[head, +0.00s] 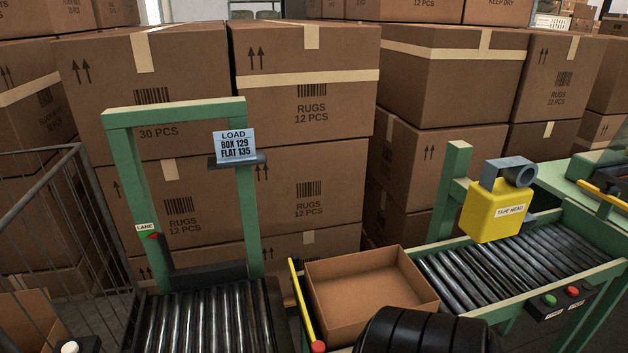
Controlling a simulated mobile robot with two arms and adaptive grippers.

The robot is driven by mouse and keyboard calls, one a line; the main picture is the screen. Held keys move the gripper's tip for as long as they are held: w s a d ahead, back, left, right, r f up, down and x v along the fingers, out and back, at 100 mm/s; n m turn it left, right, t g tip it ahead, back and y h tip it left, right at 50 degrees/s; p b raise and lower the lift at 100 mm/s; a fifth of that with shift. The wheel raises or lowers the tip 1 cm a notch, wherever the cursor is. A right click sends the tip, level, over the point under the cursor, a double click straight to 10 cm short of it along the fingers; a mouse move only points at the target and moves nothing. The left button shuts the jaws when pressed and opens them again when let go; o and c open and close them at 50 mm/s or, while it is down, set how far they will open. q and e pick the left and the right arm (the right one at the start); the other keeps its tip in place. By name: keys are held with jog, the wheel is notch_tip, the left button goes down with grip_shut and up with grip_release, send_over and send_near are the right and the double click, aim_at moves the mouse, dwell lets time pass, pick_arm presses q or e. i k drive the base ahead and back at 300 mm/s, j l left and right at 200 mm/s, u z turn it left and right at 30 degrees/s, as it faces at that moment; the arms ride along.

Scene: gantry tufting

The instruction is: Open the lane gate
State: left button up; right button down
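A green upright frame (180,112) stands over the end of a roller lane (205,322) at the lower left. Its left post carries a small "LANE" label (146,227). Below the label is a dark upright lever (162,258) with a red tip (155,236). A dark low panel (208,276) spans between the posts at the far end of the rollers; I take it as the lane gate, and it looks down across the lane.
An open, empty cardboard box (370,285) sits right of the lane, beside a yellow bar (302,305) with a red end. A yellow tape head (495,210) stands over another roller conveyor (520,262). A wire cage (40,215) is at left. Stacked cartons (305,120) fill the back.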

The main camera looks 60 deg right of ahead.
aim_at(317, 347)
jog(key=z, duration=1.9)
